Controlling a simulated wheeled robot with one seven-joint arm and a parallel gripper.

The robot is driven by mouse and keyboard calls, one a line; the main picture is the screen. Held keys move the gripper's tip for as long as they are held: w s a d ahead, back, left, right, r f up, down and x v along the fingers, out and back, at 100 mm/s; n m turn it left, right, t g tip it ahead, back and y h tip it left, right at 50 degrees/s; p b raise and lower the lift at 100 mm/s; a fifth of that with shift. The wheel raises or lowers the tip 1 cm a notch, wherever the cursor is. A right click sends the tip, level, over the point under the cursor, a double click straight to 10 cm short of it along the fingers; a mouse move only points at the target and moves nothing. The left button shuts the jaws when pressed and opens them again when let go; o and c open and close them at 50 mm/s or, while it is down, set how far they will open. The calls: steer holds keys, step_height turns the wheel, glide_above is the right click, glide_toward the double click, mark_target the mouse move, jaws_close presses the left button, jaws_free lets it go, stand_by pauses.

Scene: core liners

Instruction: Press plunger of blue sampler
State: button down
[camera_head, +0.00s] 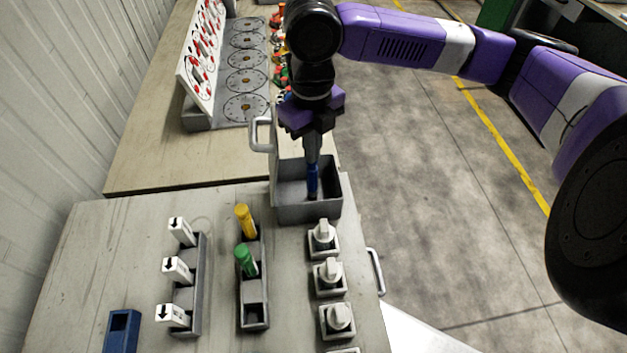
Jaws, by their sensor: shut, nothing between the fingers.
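The blue sampler (312,181) stands roughly upright inside a grey open box (335,193) at the table's far right corner. My gripper (312,157) points down right above it, shut, with its fingertips at or just over the sampler's top. I cannot tell whether they touch, and the plunger is hidden by the fingers. A yellow sampler (244,221) and a green sampler (246,261) stand in a narrow grey rack (265,290); its near slot looks empty.
White arrow-marked blocks (177,268) stand on a rack at left. Several grey knobs (330,274) line the right edge. A blue holder (122,330) sits at front left. A panel with dials (246,80) stands behind. A wall borders the left.

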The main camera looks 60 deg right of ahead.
steer(key=shift+f+b, duration=0.6)
steer(key=shift+f, duration=0.15)
stand_by(0.6)
steer(key=shift+r, duration=0.15)
steer(key=shift+r+p, duration=2.65)
steer(key=shift+r, duration=0.85)
steer(key=shift+s+f, duration=0.1)
